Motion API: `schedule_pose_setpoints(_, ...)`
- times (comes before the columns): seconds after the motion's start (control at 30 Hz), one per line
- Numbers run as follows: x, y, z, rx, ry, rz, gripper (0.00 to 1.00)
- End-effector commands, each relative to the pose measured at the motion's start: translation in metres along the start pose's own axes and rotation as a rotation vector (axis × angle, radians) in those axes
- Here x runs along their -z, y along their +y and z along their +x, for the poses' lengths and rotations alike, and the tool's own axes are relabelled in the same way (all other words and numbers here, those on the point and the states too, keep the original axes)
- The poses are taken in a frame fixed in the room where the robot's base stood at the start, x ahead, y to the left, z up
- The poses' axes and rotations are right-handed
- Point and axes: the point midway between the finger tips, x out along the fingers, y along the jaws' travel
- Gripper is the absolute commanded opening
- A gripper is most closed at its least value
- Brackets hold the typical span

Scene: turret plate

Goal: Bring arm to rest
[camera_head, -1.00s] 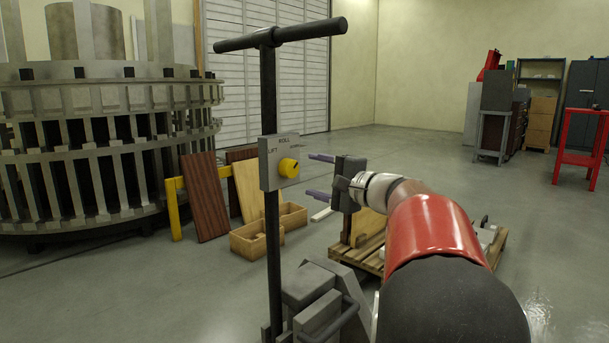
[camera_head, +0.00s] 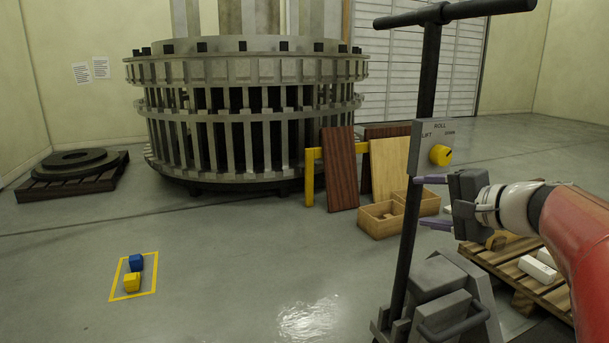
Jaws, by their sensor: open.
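My arm comes in from the right edge of the head view, with a red link and a pale wrist. My gripper (camera_head: 422,202) points left, with its two purple fingers spread apart and nothing visible between them. The panel is on a dark upright post (camera_head: 411,240) with a T-shaped handle on top. I cannot tell whether the fingers touch the post.
A wooden pallet (camera_head: 492,262) with white blocks lies under my arm. Open wooden boxes (camera_head: 381,220) and leaning boards (camera_head: 340,170) stand behind the post. A large slatted ring structure (camera_head: 247,120) fills the back. Yellow and blue blocks (camera_head: 132,282) lie in a floor marking.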

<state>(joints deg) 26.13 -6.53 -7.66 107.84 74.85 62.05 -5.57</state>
Motion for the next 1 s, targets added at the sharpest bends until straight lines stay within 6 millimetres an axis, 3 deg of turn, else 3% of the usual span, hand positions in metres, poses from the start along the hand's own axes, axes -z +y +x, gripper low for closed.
schedule_pose_setpoints(0.03,-0.042,0.004,-0.001,-0.088,-0.053,-0.071,0.63)
schedule_pose_setpoints(0.1,-0.090,0.027,-0.005,-0.229,-0.114,-0.186,0.63)
schedule_pose_setpoints(0.2,-0.145,0.065,-0.022,-0.418,-0.184,-0.376,0.63)
schedule_pose_setpoints(0.33,-0.188,0.111,-0.056,-0.624,-0.241,-0.653,0.63)
schedule_pose_setpoints(0.43,-0.203,0.138,-0.079,-0.737,-0.259,-0.843,0.63)
schedule_pose_setpoints(0.6,-0.207,0.161,-0.101,-0.840,-0.263,-1.047,0.63)
schedule_pose_setpoints(1.0,-0.207,0.165,-0.105,-0.859,-0.261,-1.086,0.63)
